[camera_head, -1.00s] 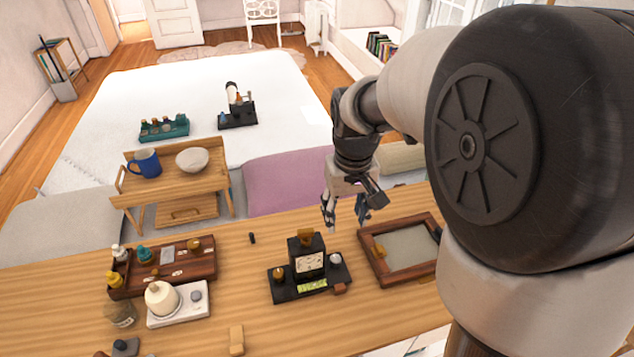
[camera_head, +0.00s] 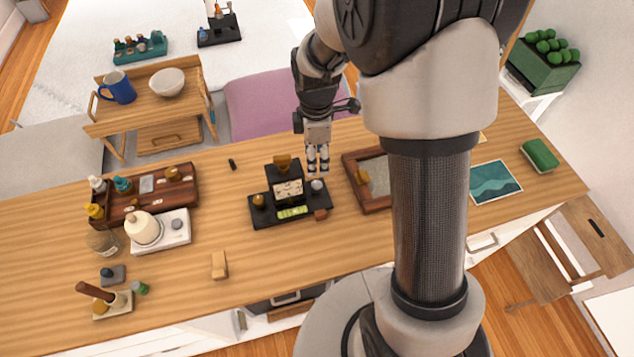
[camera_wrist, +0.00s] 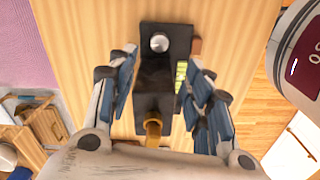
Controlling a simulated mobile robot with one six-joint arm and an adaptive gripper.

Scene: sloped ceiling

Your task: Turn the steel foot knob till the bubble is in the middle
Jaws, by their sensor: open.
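A black levelling instrument (camera_head: 288,190) stands on the wooden desk, with a boxy body and dial on a flat base. The steel foot knob (camera_head: 317,185) is at the base's right end; it also shows in the wrist view (camera_wrist: 159,42). A yellow-green bubble vial (camera_head: 292,212) lies along the front edge; the bubble's place is too small to tell. My gripper (camera_head: 317,166) is open and empty, pointing down just behind the steel knob in the picture. In the wrist view its fingers (camera_wrist: 165,80) spread on both sides of the instrument, apart from the knob.
A brass knob (camera_head: 259,200) sits at the base's left end and a small brown block (camera_head: 321,214) at its right front. A wooden-framed tray (camera_head: 352,178) stands close on the right. A dark wooden rack (camera_head: 150,195) and a white scale-like device (camera_head: 176,241) stand left.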

